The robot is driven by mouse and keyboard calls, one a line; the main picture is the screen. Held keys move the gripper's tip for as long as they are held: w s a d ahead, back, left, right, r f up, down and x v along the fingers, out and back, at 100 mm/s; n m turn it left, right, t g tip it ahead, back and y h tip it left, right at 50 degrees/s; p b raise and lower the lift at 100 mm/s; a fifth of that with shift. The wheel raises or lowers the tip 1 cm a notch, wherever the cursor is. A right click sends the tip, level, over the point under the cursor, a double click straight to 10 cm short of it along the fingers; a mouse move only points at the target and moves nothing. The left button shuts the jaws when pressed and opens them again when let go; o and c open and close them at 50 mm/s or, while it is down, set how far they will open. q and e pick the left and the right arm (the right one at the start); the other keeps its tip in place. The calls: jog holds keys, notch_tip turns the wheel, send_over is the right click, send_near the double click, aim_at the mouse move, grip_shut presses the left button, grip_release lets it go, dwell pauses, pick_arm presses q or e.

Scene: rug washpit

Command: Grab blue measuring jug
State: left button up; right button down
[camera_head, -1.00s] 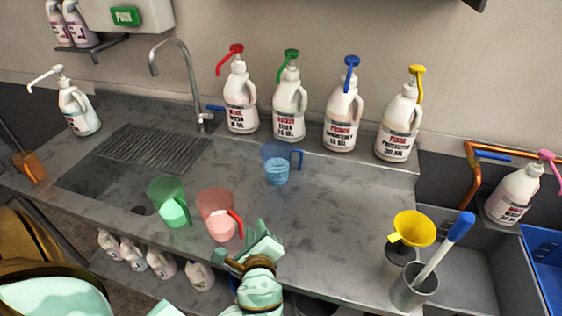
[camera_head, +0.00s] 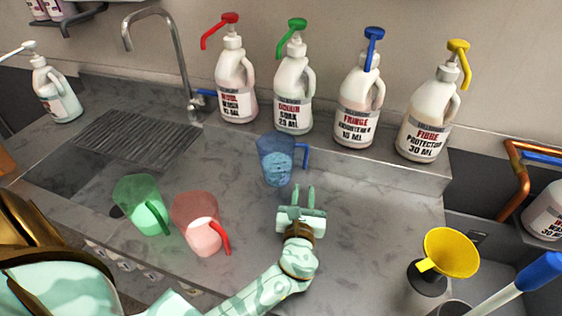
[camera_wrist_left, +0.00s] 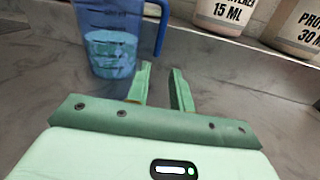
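The blue measuring jug (camera_head: 276,160) is see-through, stands upright on the grey counter and holds some pale blue contents. Its handle points right. My left gripper (camera_head: 303,195) is just in front of the jug, toward its handle side, with two fingers pointing at the back of the counter. In the left wrist view the jug (camera_wrist_left: 108,40) stands at upper left, its handle just beyond the left fingertip. The fingers (camera_wrist_left: 162,80) are apart with nothing between them. My right gripper does not show.
A green jug (camera_head: 138,200) and a red jug (camera_head: 196,222) stand to the left. Several pump bottles, one with a blue pump (camera_head: 360,105), line the back ledge. A yellow funnel (camera_head: 452,252) is at right. The counter right of my gripper is clear.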

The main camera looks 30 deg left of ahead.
aim_at(305, 164)
pick_arm(q)
jog(key=x, duration=0.8)
jog(key=shift+w+a+r, duration=0.3)
jog(key=shift+r, duration=0.1)
grip_shut()
